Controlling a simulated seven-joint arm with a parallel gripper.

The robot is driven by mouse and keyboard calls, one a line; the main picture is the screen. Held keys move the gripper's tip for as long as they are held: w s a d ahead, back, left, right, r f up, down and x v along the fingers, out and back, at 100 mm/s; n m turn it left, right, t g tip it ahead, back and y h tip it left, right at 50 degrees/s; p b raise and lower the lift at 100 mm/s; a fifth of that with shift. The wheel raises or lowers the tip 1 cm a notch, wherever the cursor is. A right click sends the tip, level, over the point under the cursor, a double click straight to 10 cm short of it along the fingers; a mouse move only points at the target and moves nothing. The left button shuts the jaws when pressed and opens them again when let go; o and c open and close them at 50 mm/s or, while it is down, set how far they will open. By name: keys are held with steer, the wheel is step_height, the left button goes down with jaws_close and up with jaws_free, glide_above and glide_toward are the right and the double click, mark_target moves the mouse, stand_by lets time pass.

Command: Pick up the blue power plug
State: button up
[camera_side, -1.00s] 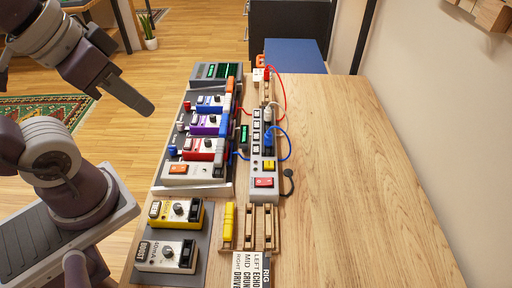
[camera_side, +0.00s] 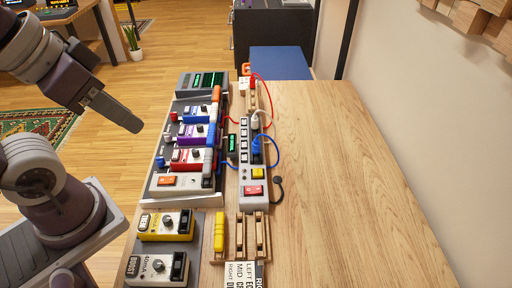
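The blue power plug (camera_side: 256,147) sits in the grey power strip (camera_side: 246,175), near its middle, with a blue cable looping out to its right. A white plug (camera_side: 256,121) sits just behind it in the strip. My gripper (camera_side: 130,122) is at the left, in the air left of the pedalboard and well apart from the plug. Its fingers are seen edge-on, so I cannot tell whether they are open or shut.
The pedalboard (camera_side: 158,203) with several pedals stands left of the strip. A yellow pedal (camera_side: 165,224) and a cream pedal (camera_side: 158,268) stand at the front left. A wooden rack (camera_side: 255,238) is in front of the strip. The table (camera_side: 345,190) is clear to the right.

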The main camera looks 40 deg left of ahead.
steer(key=o, duration=0.4)
steer(key=shift+c, duration=0.2)
steer(key=m+g, duration=0.5)
steer(key=m, duration=1.1)
glide_above(257, 141)
steer(key=a, duration=0.1)
steer(key=f, duration=1.5)
steer(key=shift+s, duration=0.4)
steer(key=f+m, duration=0.1)
steer(key=w+f+m, duration=0.1)
steer(key=f, duration=0.1)
steer(key=shift+w+f+g, duration=0.15)
steer(key=shift+f+g, duration=0.1)
steer(key=shift+g, duration=0.05)
steer(key=f, duration=0.4)
steer(key=d+f, duration=0.1)
steer(key=f, duration=0.2)
steer(key=shift+s, duration=0.2)
